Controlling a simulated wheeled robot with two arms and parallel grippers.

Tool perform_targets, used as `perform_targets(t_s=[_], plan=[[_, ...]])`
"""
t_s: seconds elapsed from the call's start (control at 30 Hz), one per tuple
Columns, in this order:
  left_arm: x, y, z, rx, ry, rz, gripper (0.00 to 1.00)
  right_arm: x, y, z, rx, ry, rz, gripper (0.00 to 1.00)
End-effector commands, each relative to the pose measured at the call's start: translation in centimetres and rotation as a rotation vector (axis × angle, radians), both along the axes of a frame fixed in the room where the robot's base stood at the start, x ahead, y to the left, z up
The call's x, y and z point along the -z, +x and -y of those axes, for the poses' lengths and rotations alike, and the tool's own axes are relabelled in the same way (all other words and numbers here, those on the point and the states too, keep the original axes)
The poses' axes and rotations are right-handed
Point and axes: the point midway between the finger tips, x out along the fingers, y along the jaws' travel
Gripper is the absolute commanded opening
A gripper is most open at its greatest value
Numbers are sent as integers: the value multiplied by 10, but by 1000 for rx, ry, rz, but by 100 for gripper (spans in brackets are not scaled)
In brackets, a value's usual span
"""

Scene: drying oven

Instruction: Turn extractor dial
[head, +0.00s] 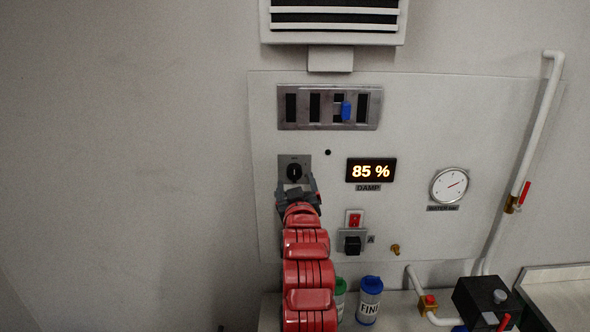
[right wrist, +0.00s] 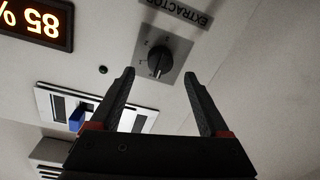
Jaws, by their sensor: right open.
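The extractor dial (head: 294,172) is a black knob on a square grey plate at the left of the wall panel. In the right wrist view the dial (right wrist: 160,61) shows upside down under the label EXTRACTOR, with small marks around it. My right gripper (head: 296,182) is open just below the dial in the head view. In the right wrist view its fingertips (right wrist: 160,73) lie to either side of the knob, apart from it. Whether they reach its depth I cannot tell. My left gripper is not in view.
A display (head: 371,171) reads 85 % above the label DAMP. A slotted metal plate (head: 330,107) with a blue switch is above.

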Motion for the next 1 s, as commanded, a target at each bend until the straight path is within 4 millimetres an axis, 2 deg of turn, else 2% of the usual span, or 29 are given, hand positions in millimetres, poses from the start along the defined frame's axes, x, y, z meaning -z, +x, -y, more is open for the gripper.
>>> perform_targets(t_s=[0.1,0.3,0.73,1.0], plan=[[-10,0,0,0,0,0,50,-3,18,0,1,-2,-2,79],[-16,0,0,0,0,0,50,-3,37,-2,0,-1,3,79],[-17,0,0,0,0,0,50,0,44,-2,0,1,2,79],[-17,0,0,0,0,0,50,-1,44,-3,0,1,3,31]])
